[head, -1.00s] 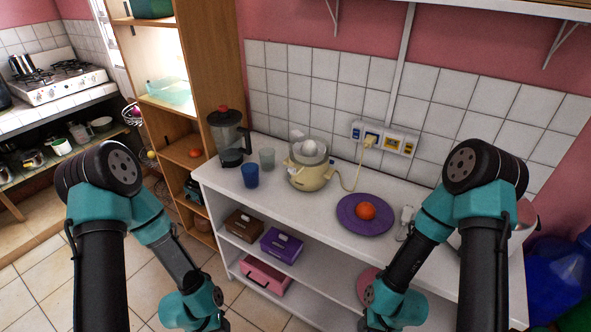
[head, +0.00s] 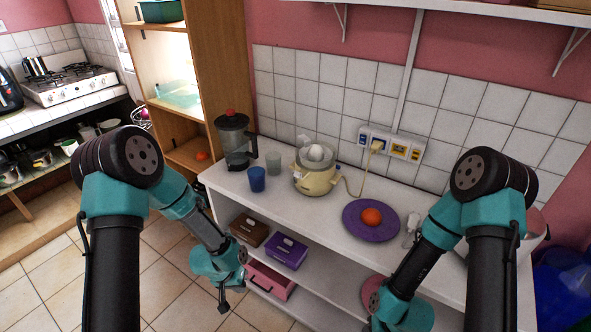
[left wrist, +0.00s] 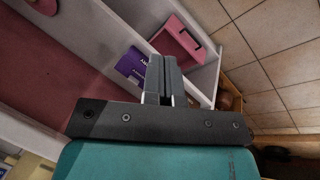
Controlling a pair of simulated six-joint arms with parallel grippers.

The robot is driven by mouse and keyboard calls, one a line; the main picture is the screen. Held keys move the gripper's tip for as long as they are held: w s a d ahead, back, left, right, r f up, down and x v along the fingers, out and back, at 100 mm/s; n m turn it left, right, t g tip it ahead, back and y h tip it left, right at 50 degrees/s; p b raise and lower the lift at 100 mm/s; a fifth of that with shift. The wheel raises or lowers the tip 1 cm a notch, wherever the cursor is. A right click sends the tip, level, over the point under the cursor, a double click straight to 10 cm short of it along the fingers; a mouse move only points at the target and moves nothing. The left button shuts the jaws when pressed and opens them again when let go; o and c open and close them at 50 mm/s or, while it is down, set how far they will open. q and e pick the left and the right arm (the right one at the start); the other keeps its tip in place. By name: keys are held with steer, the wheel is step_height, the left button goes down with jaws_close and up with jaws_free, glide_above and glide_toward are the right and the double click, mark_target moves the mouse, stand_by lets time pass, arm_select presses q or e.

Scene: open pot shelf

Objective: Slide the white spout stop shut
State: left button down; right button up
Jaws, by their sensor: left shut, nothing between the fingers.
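The cream juicer (head: 316,176) with a grey bowl and white cone stands on the white counter against the tiled wall. The white spout stop is too small to make out, so I cannot tell its position. My left gripper (head: 224,302) is low in front of the shelf unit, well below and to the left of the juicer, touching nothing. In the left wrist view its fingers (left wrist: 165,70) are together and empty, with the shelf boxes behind them. My right arm reaches the lower right, with its gripper out of view.
A blue cup (head: 257,179), a grey cup (head: 273,162) and a blender (head: 236,143) stand left of the juicer. A purple plate (head: 356,222) with an orange fruit (head: 371,216) lies right. The juicer's cord runs to the wall sockets (head: 390,143). Boxes (head: 285,250) sit below.

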arm_select(q)
steer(key=w+d+r+m, duration=0.2)
steer(key=w+d+r, duration=0.2)
steer(key=w+r, duration=0.5)
step_height(320, 180, up, 35)
steer(key=m+t+y, duration=0.2)
steer(key=m, duration=0.2)
glide_above(297, 174)
steer(key=s+a, duration=0.2)
steer(key=s, duration=0.1)
steer(key=shift+f, duration=0.25)
steer(key=shift+f, duration=0.15)
steer(key=x, duration=1.2)
steer(key=shift+s+a+f, duration=0.3)
steer(key=shift+f, duration=0.7)
